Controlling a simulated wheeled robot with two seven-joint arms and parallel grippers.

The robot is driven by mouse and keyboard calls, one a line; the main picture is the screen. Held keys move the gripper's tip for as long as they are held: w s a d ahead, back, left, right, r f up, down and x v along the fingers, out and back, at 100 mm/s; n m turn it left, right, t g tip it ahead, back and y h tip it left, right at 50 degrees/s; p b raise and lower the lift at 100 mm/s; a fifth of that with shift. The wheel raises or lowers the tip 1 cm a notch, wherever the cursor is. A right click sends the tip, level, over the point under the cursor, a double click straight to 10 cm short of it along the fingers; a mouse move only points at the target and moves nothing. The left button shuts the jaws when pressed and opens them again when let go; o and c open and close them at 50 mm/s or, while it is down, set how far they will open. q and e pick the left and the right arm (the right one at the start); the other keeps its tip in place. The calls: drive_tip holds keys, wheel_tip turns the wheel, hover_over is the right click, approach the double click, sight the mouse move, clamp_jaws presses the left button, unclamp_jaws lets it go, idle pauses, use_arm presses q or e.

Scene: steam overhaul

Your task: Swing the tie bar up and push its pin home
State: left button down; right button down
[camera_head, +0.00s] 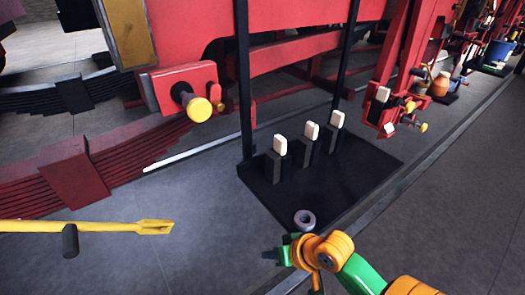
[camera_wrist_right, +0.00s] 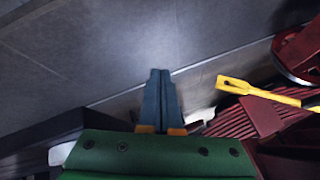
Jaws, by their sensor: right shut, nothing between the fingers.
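The yellow tie bar (camera_head: 85,227) lies level at the lower left, with a forked end pointing right and a dark round handle (camera_head: 70,240) on it. A yellow-knobbed pin (camera_head: 197,108) sticks out of a red block (camera_head: 165,88) above and right of the bar's end. My right gripper (camera_head: 271,254) is shut and empty, low in the middle, well right of the bar's forked end. In the right wrist view its fingers (camera_wrist_right: 160,78) are together, and the tie bar (camera_wrist_right: 270,94) shows to their right, apart from them. My left gripper is out of view.
A black stand (camera_head: 335,180) with several white-topped blocks fills the middle floor, with a grey ring (camera_head: 304,219) at its front. Dark red leaf springs (camera_head: 80,180) lie behind the bar. Grey floor (camera_head: 190,200) is clear between the bar and the stand.

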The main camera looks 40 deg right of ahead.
drive_tip(key=w+d+r+m+t+y, duration=0.15)
drive_tip(key=r+m+t+y, duration=0.25)
drive_tip(key=r, duration=1.3)
drive_tip(key=w+r+m+t+y, duration=0.3)
drive_tip(key=r+t, duration=0.1)
drive_tip(key=r, duration=1.3)
use_arm(q)
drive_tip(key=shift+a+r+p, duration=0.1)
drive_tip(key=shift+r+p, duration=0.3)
drive_tip(key=shift+p, duration=0.1)
use_arm(e)
drive_tip(key=shift+m, duration=0.3)
drive_tip(key=x, duration=0.4)
drive_tip(key=shift+a+r, duration=0.25)
drive_tip(key=shift+a, duration=0.1)
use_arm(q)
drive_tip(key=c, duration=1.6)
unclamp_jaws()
